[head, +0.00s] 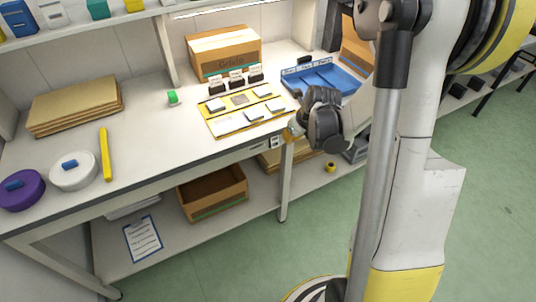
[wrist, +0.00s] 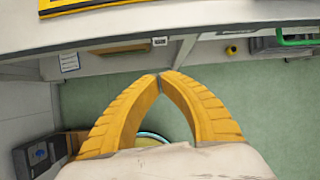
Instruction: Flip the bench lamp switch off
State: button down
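A small pale switch box (head: 275,142) sits on the front edge of the bench, just left of my gripper in the head view. In the wrist view the small switch box (wrist: 160,41) shows on the bench's front edge, straight ahead of the fingertips. Its rocker is too small to read as on or off. My gripper (head: 290,133) is at the bench's front edge. In the wrist view the yellow fingers of my gripper (wrist: 160,76) meet at their tips with nothing between them. A gap shows between tips and switch in that picture; contact is not visible.
The bench top holds a yellow mat (head: 220,128) with white cards and ink bottles, a blue tray (head: 335,77), a cardboard box (head: 224,55) and a green-capped item (head: 172,97). A lower shelf holds an open carton (head: 212,193). Green floor lies in front.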

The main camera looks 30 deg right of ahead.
aim_at(275, 141)
jog(key=shift+d+f+m, duration=0.15)
jog(key=shift+f+m, duration=0.35)
jog(key=shift+f, duration=0.35)
jog(key=shift+f, duration=0.1)
jog(key=w+r+b+x, duration=0.1)
jog(key=b+x, duration=0.5)
jog(key=x, duration=0.6)
jog(key=shift+w+f, duration=0.15)
jog(key=shift+w, duration=0.8)
